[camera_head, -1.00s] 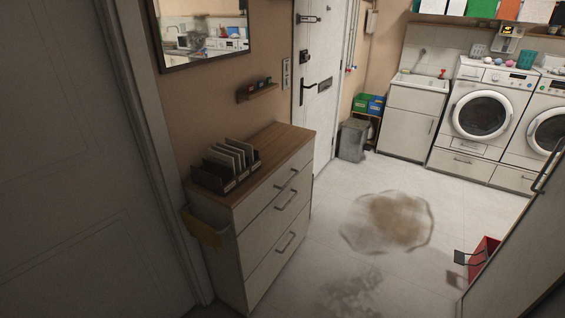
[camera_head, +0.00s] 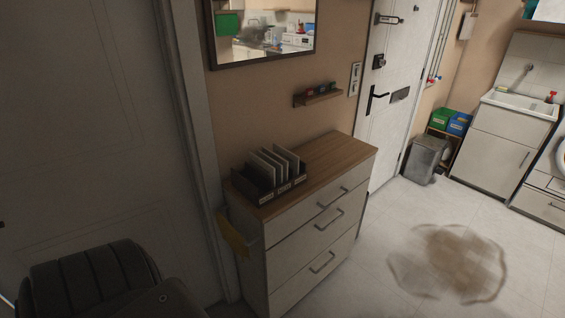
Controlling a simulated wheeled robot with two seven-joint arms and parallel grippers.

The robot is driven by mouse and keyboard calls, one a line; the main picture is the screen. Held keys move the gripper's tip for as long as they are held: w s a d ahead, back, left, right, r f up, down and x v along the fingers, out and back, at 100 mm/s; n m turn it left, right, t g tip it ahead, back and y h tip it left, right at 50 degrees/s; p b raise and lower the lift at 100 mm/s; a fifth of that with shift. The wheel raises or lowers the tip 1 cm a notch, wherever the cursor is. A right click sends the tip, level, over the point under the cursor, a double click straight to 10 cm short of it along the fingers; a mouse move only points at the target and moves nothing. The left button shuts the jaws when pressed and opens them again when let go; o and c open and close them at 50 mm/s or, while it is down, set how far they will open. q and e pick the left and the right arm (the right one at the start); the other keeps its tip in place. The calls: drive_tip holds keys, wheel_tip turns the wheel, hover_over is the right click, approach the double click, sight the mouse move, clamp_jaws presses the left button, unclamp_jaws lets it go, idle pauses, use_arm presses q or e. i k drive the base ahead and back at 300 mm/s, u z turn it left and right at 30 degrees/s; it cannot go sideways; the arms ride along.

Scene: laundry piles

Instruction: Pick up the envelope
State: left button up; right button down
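Several pale, flat, upright pieces that look like envelopes or cards (camera_head: 281,162) stand in a dark sorter (camera_head: 267,191) with small labels on its front. The sorter sits on the left end of the wooden top of a white chest of drawers (camera_head: 312,235). I cannot tell which piece is the envelope. A dark part of my own arm (camera_head: 90,285) shows at the lower left. Neither gripper's fingers are in view, and nothing of mine touches the sorter.
A yellowish item (camera_head: 234,238) hangs at the chest's left side. A stain (camera_head: 450,262) lies on the floor to the right. A grey bin (camera_head: 425,160) stands near the white door (camera_head: 393,95). A small shelf (camera_head: 318,96) is on the wall above the chest. The chest's wooden top is clear right of the sorter.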

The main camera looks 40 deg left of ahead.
sight(264, 168)
drive_tip(key=i, duration=2.5)
drive_tip(key=u, duration=2.2)
